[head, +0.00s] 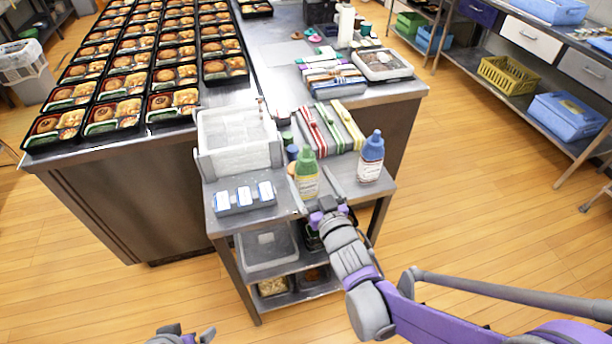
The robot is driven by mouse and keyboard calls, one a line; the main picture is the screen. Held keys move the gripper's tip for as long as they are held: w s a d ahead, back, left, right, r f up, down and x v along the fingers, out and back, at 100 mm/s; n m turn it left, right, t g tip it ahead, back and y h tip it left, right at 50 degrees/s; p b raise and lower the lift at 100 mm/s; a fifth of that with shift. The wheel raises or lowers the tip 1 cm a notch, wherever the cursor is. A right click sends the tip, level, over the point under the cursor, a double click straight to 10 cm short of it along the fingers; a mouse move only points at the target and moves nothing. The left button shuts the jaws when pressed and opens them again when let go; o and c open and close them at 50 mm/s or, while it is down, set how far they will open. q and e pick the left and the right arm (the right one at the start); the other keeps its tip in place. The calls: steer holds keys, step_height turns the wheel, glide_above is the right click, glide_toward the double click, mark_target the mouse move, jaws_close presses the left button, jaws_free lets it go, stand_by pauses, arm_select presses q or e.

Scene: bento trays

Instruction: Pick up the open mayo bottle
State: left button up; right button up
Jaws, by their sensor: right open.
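A bottle with a green cap and a yellowish label (307,178) stands upright on the small metal cart. A bottle with a blue cap and a white label (370,160) stands upright to its right, near the cart's right edge. I cannot read the labels or tell which one is the open mayo. My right gripper (314,184) is open, with its fingers on either side of the green-capped bottle's lower part; I cannot tell whether they touch it. My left gripper (188,332) is at the bottom edge, partly cut off, open and away from the cart.
Behind is a long counter with many bento trays (166,109). Wooden floor is clear on the right.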

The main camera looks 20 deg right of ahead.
steer(key=w, duration=0.5)
steer(key=shift+a, duration=0.35)
steer(key=c, duration=0.8)
